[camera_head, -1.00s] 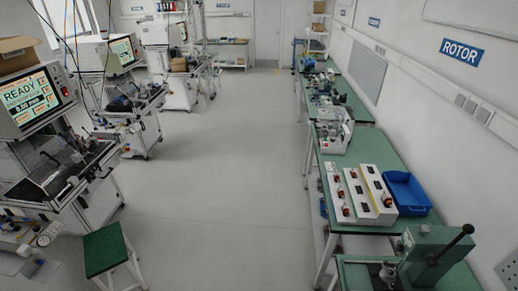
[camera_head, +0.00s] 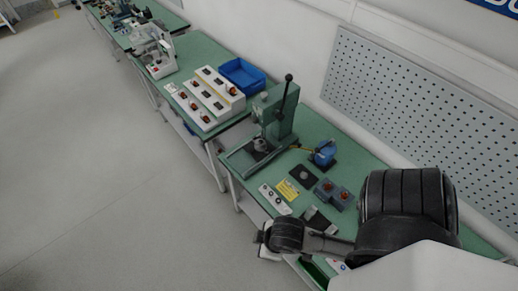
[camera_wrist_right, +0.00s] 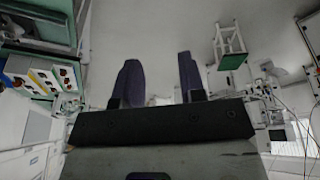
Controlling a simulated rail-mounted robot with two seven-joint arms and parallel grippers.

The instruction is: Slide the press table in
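A green hand press (camera_head: 280,112) with a black lever stands on the near green bench in the head view. At its foot a dark press table (camera_head: 250,153) lies in front of the column, with a small silver round part (camera_head: 260,145) on it. I cannot tell exactly how far the table sits in. My right gripper (camera_wrist_right: 157,75) shows in the right wrist view with two dark fingers apart and nothing between them. My right arm (camera_head: 340,235) crosses the bottom right of the head view, apart from the press. My left gripper is not in view.
Behind the press are a white panel with several orange-tipped parts (camera_head: 207,98) and a blue bin (camera_head: 242,74). The floor (camera_head: 100,190) left of the benches is clear.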

